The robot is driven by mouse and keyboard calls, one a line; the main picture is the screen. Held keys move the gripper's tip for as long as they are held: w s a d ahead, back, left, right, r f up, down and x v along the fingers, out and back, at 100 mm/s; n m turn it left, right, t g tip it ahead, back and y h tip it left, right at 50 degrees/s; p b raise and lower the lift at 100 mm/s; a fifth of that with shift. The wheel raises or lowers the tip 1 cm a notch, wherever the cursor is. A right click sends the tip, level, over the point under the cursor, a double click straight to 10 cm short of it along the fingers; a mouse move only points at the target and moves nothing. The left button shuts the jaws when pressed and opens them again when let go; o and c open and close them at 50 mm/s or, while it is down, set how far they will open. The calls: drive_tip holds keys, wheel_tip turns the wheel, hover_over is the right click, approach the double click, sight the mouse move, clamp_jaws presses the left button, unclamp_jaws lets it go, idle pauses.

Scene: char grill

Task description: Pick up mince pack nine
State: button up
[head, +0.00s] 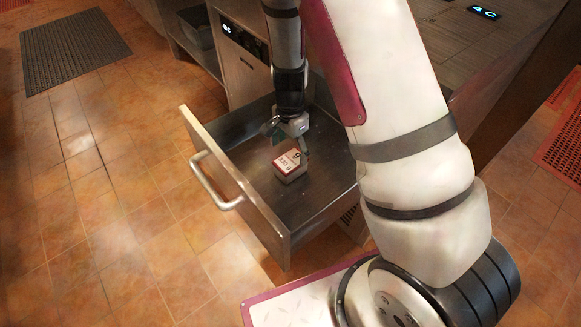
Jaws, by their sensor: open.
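A small white and red pack (290,165) marked with a 9 lies on the floor of an open metal drawer (240,206). My gripper (287,141) is inside the drawer, pointing down, just behind the pack in the picture. Its fingers are spread and empty. One finger lies to the left and the other to the right, close to the pack's far edge. I cannot tell whether that right finger touches the pack. Part of the drawer's right side is hidden behind my arm.
The drawer's front panel and bar handle (213,183) stand out over the tiled floor. The drawer walls surround the pack, with bare drawer floor in front of it. A counter (455,60) is above right. A dark mat (72,48) lies far left, a red mat (566,140) right.

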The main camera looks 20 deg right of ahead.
sight(291, 160)
drive_tip(key=shift+s+f+b, duration=0.15)
drive_tip(key=shift+f+b, duration=0.95)
drive_tip(key=shift+f, duration=1.8)
drive_tip(key=shift+r, duration=0.1)
drive_tip(key=c, duration=1.5)
